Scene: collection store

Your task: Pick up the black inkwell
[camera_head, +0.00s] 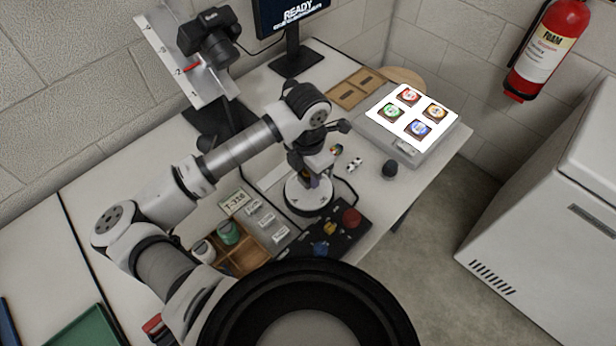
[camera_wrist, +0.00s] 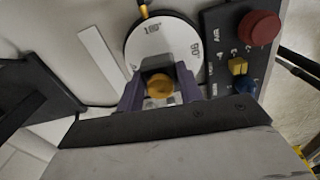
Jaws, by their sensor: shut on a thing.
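My gripper (camera_wrist: 160,92) is shut on a small dark thing with a round brass top, which looks like the black inkwell (camera_wrist: 160,86). The purple fingers are on its two sides, and its lower part is hidden. In the head view my gripper (camera_head: 314,182) is over the white round turntable (camera_head: 299,206), and the held thing is too small and covered to make out. The turntable, with printed degree marks, also shows behind the held thing in the wrist view (camera_wrist: 180,42). I cannot tell whether the thing touches the disc.
A control box with a red button (camera_head: 351,217) is in front of the turntable. A wooden tray (camera_head: 262,240) with jars is at left. A dark round object (camera_head: 390,168) and a lit panel (camera_head: 440,113) are at right. A camera (camera_head: 208,38) hangs behind.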

